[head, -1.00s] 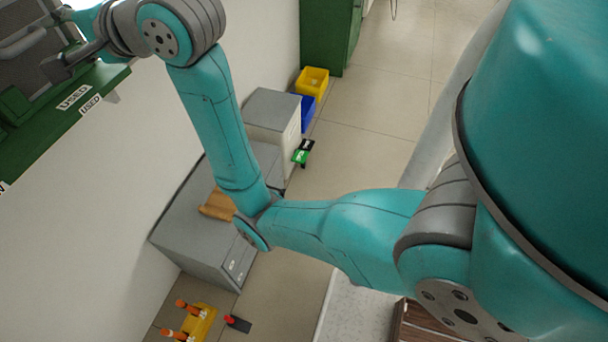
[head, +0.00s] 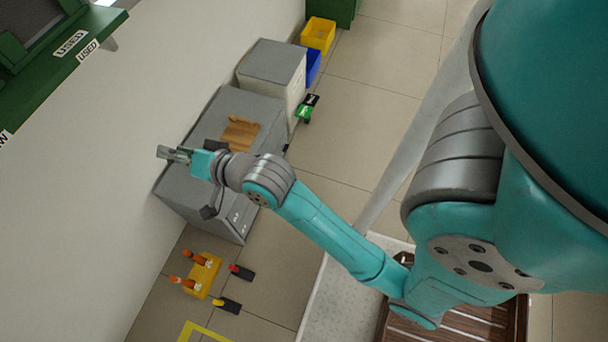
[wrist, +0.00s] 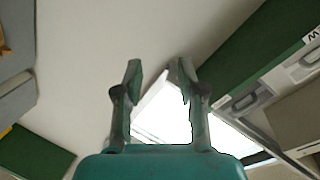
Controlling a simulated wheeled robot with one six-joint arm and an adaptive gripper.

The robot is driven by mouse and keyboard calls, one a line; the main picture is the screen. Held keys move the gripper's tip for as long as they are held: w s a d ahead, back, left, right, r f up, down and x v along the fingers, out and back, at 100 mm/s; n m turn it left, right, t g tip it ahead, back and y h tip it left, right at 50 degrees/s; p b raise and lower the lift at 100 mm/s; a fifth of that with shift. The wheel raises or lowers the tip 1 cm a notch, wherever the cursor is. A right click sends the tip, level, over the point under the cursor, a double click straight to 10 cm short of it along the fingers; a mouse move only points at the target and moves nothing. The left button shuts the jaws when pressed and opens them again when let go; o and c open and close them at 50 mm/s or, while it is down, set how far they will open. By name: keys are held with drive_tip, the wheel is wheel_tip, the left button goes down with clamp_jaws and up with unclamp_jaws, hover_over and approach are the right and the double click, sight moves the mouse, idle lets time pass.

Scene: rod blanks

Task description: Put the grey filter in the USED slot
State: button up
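My gripper (head: 172,153) is in front of the white wall, above the grey cabinet, in the head view. In the wrist view its two fingers (wrist: 158,72) are apart with nothing between them. The green shelf (head: 50,90) with two USED labels (head: 72,43) is at the top left of the head view, well away from my gripper. A dark grey panel, perhaps the grey filter (head: 40,22), stands in a green frame by these labels, cut off by the picture edge. In the wrist view, grey handled panels (wrist: 305,68) show beside a green strip at the right.
A grey cabinet (head: 190,190) with a brown item (head: 240,132) on top is below my arm. A lighter cabinet (head: 272,65), yellow bin (head: 318,35) and blue bin (head: 313,67) stand beyond. A yellow holder (head: 203,275) is on the floor.

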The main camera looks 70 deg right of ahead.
drive_tip(key=s+a+f+n, duration=0.2)
drive_tip(key=s+n, duration=0.2)
drive_tip(key=s, duration=0.7)
drive_tip(key=s+a+f+n, duration=0.1)
drive_tip(key=s+f+n, duration=0.2)
drive_tip(key=s, duration=0.8)
drive_tip(key=s+a+f+n, duration=0.2)
drive_tip(key=s+f+n, duration=0.1)
drive_tip(key=s, duration=0.8)
drive_tip(key=shift+a+n+g+y, duration=0.3)
drive_tip(key=shift+n+y, duration=0.1)
drive_tip(key=shift+n, duration=0.4)
